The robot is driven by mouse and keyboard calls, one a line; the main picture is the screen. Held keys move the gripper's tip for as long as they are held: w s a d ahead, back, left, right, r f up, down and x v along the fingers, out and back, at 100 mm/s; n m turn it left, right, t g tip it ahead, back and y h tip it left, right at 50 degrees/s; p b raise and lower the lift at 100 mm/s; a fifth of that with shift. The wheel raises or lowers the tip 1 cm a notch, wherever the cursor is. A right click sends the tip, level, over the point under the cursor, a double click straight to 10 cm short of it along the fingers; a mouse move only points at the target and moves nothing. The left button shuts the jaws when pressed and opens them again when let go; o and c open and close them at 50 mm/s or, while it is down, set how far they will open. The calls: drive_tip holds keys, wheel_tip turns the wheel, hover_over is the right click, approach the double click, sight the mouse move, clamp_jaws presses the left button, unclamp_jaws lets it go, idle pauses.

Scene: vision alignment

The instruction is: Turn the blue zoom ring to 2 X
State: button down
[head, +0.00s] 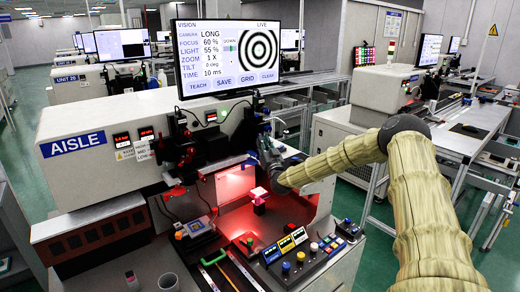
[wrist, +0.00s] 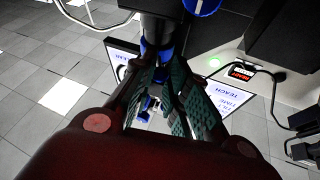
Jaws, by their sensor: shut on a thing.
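My gripper (head: 268,150) reaches in from the right to the camera column of the AISLE machine in the head view. In the wrist view my gripper (wrist: 165,90) has its two teal-padded fingers closed about a dark upright lens barrel. The blue zoom ring (wrist: 164,53) shows as a blue band on that barrel between the fingers, partly hidden by them. Its markings cannot be read. The monitor (head: 228,57) above the machine reads ZOOM 1 X, with CAMERA LONG, and shows a black-and-white ring target.
A blue knob (wrist: 203,5) sits close above the fingers in the wrist view. Below the column is a red-lit stage (head: 258,195) with a small block. A button panel (head: 300,250) stands in front. The white AISLE housing (head: 100,165) fills the left.

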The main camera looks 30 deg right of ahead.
drive_tip(key=shift+s+d+f+n+y+b, duration=0.1)
drive_tip(key=shift+d+n+y+b, duration=0.4)
drive_tip(key=shift+n+y+b, duration=0.75)
drive_tip(key=shift+s+d+n+y+b, duration=0.1)
drive_tip(key=shift+d+n+y+b, duration=0.45)
drive_tip(key=shift+y, duration=1.25)
drive_tip(key=shift+d+f+n+y+b, duration=0.1)
drive_tip(key=shift+d+n+y+b, duration=0.45)
drive_tip(key=shift+y+b, duration=0.9)
drive_tip(key=shift+r+y, duration=0.1)
drive_tip(key=shift+y, duration=0.2)
drive_tip(key=c, duration=1.4)
unclamp_jaws()
drive_tip(key=shift+o, duration=0.2)
drive_tip(key=v, duration=1.2)
drive_tip(key=shift+w, duration=0.1)
